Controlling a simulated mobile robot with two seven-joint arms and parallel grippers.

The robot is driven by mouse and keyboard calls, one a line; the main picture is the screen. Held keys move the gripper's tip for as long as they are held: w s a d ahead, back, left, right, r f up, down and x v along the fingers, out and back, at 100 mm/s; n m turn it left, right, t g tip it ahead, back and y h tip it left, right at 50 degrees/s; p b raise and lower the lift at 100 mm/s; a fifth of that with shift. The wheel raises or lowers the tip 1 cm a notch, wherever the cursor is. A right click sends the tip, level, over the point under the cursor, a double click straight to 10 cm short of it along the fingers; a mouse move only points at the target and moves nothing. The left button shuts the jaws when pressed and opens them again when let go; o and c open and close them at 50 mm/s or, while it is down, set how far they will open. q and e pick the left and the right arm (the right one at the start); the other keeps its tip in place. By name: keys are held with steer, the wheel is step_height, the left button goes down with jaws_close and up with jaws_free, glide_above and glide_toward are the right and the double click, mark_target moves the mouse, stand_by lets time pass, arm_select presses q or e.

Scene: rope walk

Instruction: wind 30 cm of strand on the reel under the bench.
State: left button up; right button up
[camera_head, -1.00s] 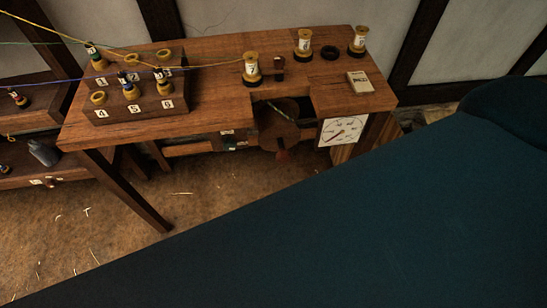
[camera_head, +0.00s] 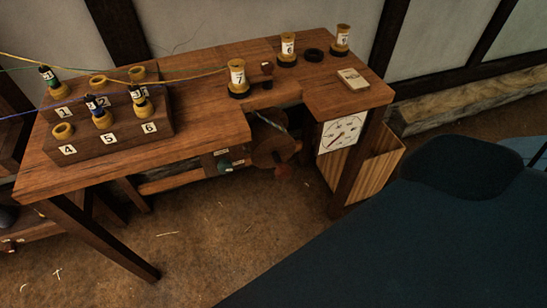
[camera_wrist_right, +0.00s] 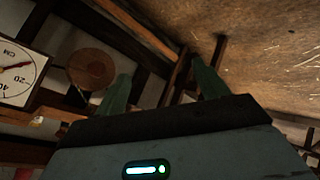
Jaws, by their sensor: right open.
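The reel (camera_head: 270,147) is a brown wooden disc under the bench (camera_head: 205,95), in the gap at the bench's front edge. A greenish strip lies across its top, and a reddish knob (camera_head: 284,171) sits below it. A white dial (camera_head: 342,132) with a red pointer is beside it on the right. In the right wrist view, the reel (camera_wrist_right: 92,68) and the dial marked CM (camera_wrist_right: 18,72) are at the left. My right gripper (camera_wrist_right: 160,88) is open, its green fingers apart with nothing between them, the reel beyond the left finger. My left gripper is not in view.
A numbered block (camera_head: 110,140) with several spools stands on the bench's left. Spool 7 (camera_head: 237,76) has a yellow strand running left. More spools and a small card box (camera_head: 353,79) are at right. My dark-blue body covers the lower right. Straw-littered floor (camera_head: 190,240) is clear.

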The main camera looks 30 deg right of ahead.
steer(key=w+d+f+n+t+h+b, duration=0.1)
steer(key=w+d+f+n+b, duration=0.1)
steer(key=w+f+n+b, duration=0.3)
steer(key=n+t+h+b, duration=0.4)
steer(key=n+t+b, duration=0.3)
steer(key=n+b, duration=0.9)
glide_toward(281, 169)
steer(key=w+f, duration=0.1)
steer(key=w+d+f, duration=0.1)
steer(key=w+f, duration=0.1)
steer(key=shift+w+d+f, duration=0.1)
steer(key=shift+d+f, duration=0.1)
steer(key=shift+d, duration=0.2)
steer(key=shift+w+d+r+n+b, duration=0.1)
steer(key=shift+w+r+n+b, duration=0.1)
steer(key=shift+n+b, duration=0.25)
steer(key=shift+w+r, duration=0.1)
steer(key=shift+r, duration=0.05)
steer(key=shift+w+d, duration=0.1)
steer(key=shift+w, duration=0.2)
steer(key=x, duration=0.7)
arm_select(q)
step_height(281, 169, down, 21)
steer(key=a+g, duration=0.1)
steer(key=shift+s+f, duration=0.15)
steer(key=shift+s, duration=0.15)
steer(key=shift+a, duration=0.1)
